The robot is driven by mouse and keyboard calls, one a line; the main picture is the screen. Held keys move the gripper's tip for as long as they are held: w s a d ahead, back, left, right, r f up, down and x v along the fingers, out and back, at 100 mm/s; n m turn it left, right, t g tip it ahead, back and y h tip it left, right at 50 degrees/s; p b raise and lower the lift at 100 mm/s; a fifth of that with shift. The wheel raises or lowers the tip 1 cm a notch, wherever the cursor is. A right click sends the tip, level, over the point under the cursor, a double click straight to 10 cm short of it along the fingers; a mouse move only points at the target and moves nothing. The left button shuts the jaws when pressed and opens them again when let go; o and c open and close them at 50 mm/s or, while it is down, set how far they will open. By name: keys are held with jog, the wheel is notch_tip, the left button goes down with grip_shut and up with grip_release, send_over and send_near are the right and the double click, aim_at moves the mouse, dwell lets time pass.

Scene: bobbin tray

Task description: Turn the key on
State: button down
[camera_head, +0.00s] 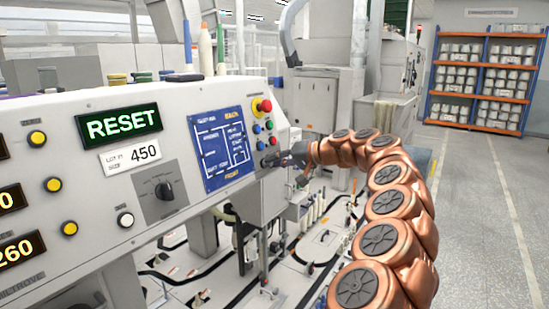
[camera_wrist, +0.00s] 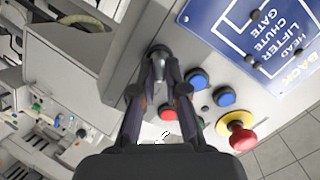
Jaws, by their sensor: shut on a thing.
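My gripper (camera_wrist: 158,68) is at the lower end of the white control panel. Its two fingers are closed together on the key (camera_wrist: 158,58), a small metal piece at a dark round key switch (camera_wrist: 157,49). The fingertips cover most of the key, so its angle is hard to tell. In the head view my gripper (camera_head: 268,161) reaches the panel's right end, below the coloured buttons, and hides the key there.
Beside the switch are blue buttons (camera_wrist: 198,79), a red button (camera_wrist: 168,113) and a red emergency stop (camera_wrist: 241,138) on a yellow base. A blue diagram plate (camera_head: 222,148) and a black rotary selector (camera_head: 163,190) are on the panel. Shelves (camera_head: 488,80) stand far right.

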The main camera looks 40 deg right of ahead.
jog(key=shift+f+m, duration=0.1)
jog(key=shift+m, duration=0.3)
jog(key=c, duration=1.2)
grip_release()
jog(key=shift+s+d, duration=0.1)
jog(key=v, duration=1.2)
jog(key=shift+f, duration=0.1)
